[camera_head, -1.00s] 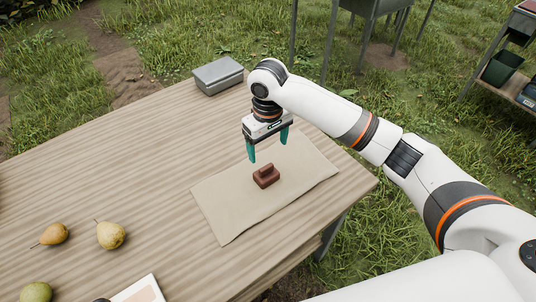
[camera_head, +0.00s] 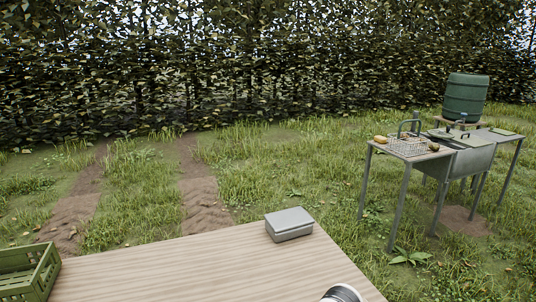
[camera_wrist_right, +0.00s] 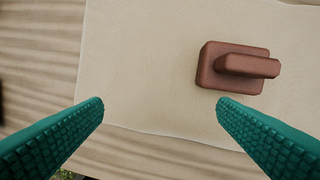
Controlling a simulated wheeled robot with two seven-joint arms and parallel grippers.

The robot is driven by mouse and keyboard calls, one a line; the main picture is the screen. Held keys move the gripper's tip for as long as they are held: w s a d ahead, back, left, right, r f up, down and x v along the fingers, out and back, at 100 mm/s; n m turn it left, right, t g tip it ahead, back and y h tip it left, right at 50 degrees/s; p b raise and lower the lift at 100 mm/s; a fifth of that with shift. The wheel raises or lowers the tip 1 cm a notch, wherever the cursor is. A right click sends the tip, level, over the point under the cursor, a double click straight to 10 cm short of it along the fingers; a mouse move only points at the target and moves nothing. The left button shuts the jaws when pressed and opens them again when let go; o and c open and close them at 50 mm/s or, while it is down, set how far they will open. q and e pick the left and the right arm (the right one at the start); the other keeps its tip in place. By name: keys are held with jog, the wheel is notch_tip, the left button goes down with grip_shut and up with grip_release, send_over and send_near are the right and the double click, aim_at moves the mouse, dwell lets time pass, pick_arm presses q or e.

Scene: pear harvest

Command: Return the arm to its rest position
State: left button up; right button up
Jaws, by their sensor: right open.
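In the right wrist view my right gripper (camera_wrist_right: 160,105) is open, its two teal ribbed fingers wide apart with nothing between them. Beyond the fingertips a reddish-brown block with a raised grip (camera_wrist_right: 232,68) lies on a beige cloth (camera_wrist_right: 150,60) on the wooden table. The block is apart from the fingers, up and toward the right one. In the head view only a small white and dark part of my arm shows at the bottom edge. The right gripper, the block and the cloth are out of that view. My left gripper is in neither view.
In the head view a grey lidded box (camera_head: 289,224) sits at the far corner of the wooden table (camera_head: 200,268). A green crate (camera_head: 28,272) is at the left. A sink stand (camera_head: 465,160) with a green barrel (camera_head: 466,97) stands on the grass at the right. A hedge runs behind.

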jog(key=shift+t+y, duration=0.4)
jog(key=shift+y, duration=0.2)
jog(key=s+f, duration=0.1)
jog(key=s, duration=0.2)
jog(key=s+a+f, duration=0.1)
jog(key=s, duration=0.1)
jog(key=shift+f, duration=0.3)
jog(key=shift+m+t, duration=0.4)
jog(key=shift+m, duration=0.1)
jog(key=s, duration=0.1)
jog(key=s+d+f, duration=0.1)
jog(key=s, duration=0.2)
jog(key=shift+s+d+f, duration=0.15)
jog(key=shift+d, duration=0.1)
jog(key=s+d+m+t+h, duration=0.1)
jog(key=s+d+m+h, duration=0.15)
jog(key=s+d, duration=0.8)
notch_tip(320, 180, down, 25)
jog(key=g, duration=0.1)
jog(key=s+d+f+g, duration=0.1)
jog(key=s+d+f, duration=0.1)
jog(key=s+f, duration=1.5)
jog(key=shift+d+f, duration=0.25)
jog(key=shift+d, duration=0.05)
jog(key=shift+n+h, duration=0.25)
